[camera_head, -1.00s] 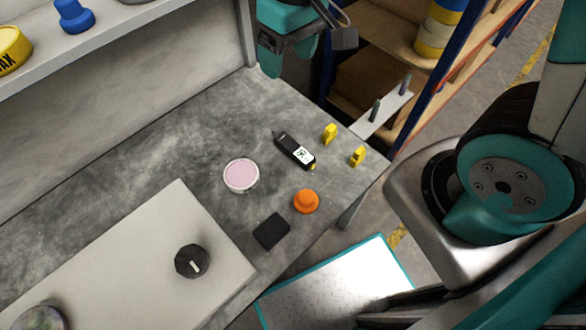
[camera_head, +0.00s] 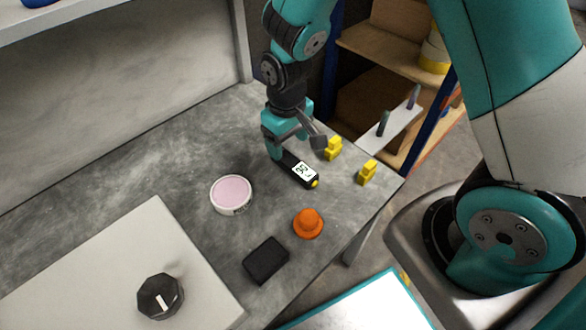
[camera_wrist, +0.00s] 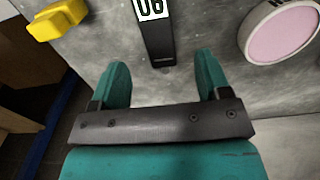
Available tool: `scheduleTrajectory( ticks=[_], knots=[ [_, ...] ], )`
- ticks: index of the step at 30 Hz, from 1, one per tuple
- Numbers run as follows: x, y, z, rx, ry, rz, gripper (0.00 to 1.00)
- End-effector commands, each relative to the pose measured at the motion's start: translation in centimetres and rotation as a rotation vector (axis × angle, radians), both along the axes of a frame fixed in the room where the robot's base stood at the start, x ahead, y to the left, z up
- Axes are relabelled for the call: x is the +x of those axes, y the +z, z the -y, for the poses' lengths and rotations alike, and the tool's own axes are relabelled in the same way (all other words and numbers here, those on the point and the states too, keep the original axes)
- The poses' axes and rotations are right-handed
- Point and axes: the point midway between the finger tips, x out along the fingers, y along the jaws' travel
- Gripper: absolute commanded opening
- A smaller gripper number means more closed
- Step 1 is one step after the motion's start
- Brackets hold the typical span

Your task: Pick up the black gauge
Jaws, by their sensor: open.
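The black gauge (camera_head: 298,170) is a slim black device with a white digit display and a yellow tip, lying on the grey bench near its right end. In the wrist view the gauge (camera_wrist: 158,40) lies ahead of my fingers, its plain black end pointing back between them. My gripper (camera_head: 294,146) is above the far end of the gauge, with its teal fingers apart. In the wrist view my open gripper (camera_wrist: 158,78) has nothing between its fingers, and the gauge's end is just beyond the fingertips. Part of the gauge's far end is hidden by a finger in the head view.
A pink-topped round tin (camera_head: 231,194) lies left of the gauge. Two yellow pieces (camera_head: 333,148) stand to its right. An orange knob-shaped piece (camera_head: 308,223) and a black block (camera_head: 266,261) are nearer. A white panel with a dark knob (camera_head: 160,297) is at lower left.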

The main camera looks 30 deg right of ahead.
Motion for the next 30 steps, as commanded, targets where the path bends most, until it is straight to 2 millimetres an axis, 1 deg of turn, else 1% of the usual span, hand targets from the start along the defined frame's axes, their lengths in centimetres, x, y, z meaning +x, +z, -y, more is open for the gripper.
scheduleTrajectory(
  ticks=[1,5,12,15,18,23,24,26,27,29,30],
  knots=[
    [0.0,-0.6,0.0,-0.001,0.000,-0.002,0.70],
    [-0.1,-1.3,0.0,0.000,0.000,0.000,0.70],
    [-0.7,-4.9,0.4,-0.001,0.000,-0.002,0.70],
    [-0.7,-5.9,0.4,-0.001,0.000,-0.002,0.70],
    [-0.7,-6.2,0.4,0.000,0.000,0.000,0.70],
    [-0.6,-6.1,0.4,0.000,0.000,0.001,0.70],
    [-0.6,-6.1,0.4,0.000,0.000,0.001,0.68],
    [-0.6,-6.1,0.4,0.000,0.000,0.001,0.54],
    [-0.6,-6.1,0.4,0.000,0.000,0.001,0.45],
    [-0.6,-6.1,0.4,0.000,0.000,0.001,0.31],
    [-0.6,-6.1,0.4,0.000,0.000,0.001,0.22]
  ],
)
